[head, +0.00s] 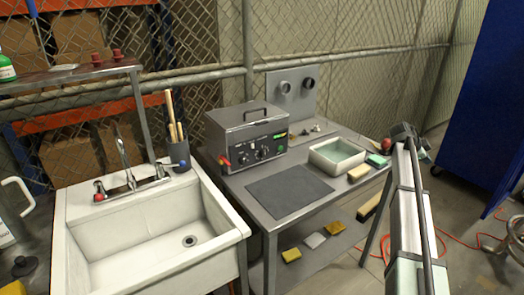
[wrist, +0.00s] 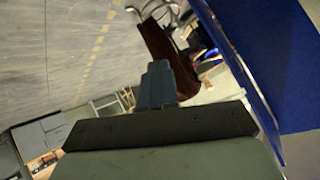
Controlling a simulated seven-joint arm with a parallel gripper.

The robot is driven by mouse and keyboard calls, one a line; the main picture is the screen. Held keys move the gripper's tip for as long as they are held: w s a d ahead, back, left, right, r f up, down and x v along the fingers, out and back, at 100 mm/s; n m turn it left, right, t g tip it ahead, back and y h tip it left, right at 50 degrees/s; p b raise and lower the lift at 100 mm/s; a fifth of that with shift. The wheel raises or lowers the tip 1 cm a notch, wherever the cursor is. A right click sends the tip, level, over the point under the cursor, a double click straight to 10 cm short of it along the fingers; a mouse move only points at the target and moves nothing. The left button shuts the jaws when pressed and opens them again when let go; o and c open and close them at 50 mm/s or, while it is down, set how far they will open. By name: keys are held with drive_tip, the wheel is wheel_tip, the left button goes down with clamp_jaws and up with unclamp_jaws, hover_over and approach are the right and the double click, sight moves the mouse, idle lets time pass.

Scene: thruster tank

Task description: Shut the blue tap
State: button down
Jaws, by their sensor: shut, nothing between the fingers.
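The blue tap (head: 183,164) is a small blue ball on the lever at the right end of the sink's metal faucet (head: 122,158). It stands in front of a dark cup of wooden sticks. A red tap ball (head: 99,197) is at the faucet's left end. I cannot make out a water stream. My gripper (wrist: 157,70) shows in the wrist view with its fingers together and empty, pointing over the floor. In the head view my arm is at the far right, well away from the sink, and the fingers cannot be made out. The wrist view shows no tap.
The white sink (head: 150,255) is at left. A metal bench (head: 256,190) stands between it and my arm, bearing a grey machine (head: 246,138), a dark mat (head: 289,191) and a tray (head: 337,163). A blue cabinet (head: 490,100) is at right. A shelf (head: 75,73) overhangs the faucet's left.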

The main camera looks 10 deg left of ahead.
drive_tip(key=w+a+r, duration=0.2)
drive_tip(key=a+r, duration=0.4)
drive_tip(key=n+y, duration=1)
drive_tip(key=n, duration=1.1)
hover_over(170, 165)
drive_tip(key=s+d, duration=0.1)
drive_tip(key=d, duration=0.1)
drive_tip(key=x, duration=0.9)
drive_tip(key=shift+f, duration=0.15)
drive_tip(key=shift+s+d, duration=0.1)
drive_tip(key=shift+d, duration=0.05)
